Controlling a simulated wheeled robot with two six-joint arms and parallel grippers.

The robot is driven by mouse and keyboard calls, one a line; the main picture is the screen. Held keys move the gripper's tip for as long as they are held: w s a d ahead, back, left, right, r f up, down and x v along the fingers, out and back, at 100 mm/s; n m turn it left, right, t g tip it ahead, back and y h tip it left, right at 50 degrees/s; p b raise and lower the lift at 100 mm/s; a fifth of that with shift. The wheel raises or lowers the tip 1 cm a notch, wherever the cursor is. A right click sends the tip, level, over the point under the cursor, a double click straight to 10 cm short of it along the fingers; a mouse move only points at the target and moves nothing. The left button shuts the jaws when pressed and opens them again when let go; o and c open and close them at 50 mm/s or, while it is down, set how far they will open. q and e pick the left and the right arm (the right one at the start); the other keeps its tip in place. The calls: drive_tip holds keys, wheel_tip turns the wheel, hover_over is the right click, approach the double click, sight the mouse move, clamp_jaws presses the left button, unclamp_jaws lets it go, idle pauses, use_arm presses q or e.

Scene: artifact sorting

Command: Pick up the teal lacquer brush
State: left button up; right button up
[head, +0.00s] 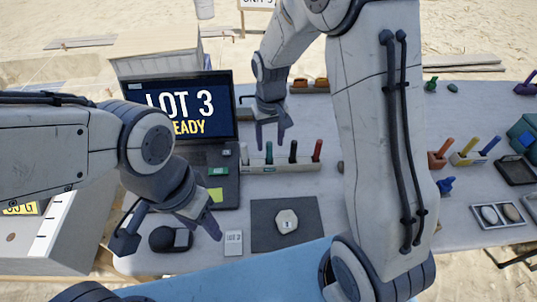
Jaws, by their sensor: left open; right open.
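A teal upright handle (269,153), which looks like the teal lacquer brush, stands in a low pale rack (290,166) in the middle of the table. A black handle (293,150), a red handle (317,150) and a pale grey one (244,153) stand in the same rack. My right gripper (271,141) is open, pointing down right at the teal handle's top. I cannot tell whether its fingers straddle the handle or are still above it. My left gripper (170,226) is open and empty at the front left, in front of the laptop.
A laptop (222,101) reading LOT 3 stands left of the rack. A dark mat (262,232) with a pale numbered piece (287,221) lies in front. A black rounded object (166,239) sits near my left gripper. Small trays and tool holders fill the right side.

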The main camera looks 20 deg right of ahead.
sight(269, 154)
drive_tip(key=shift+a+f, duration=0.1)
drive_tip(key=shift+f, duration=3)
clamp_jaws()
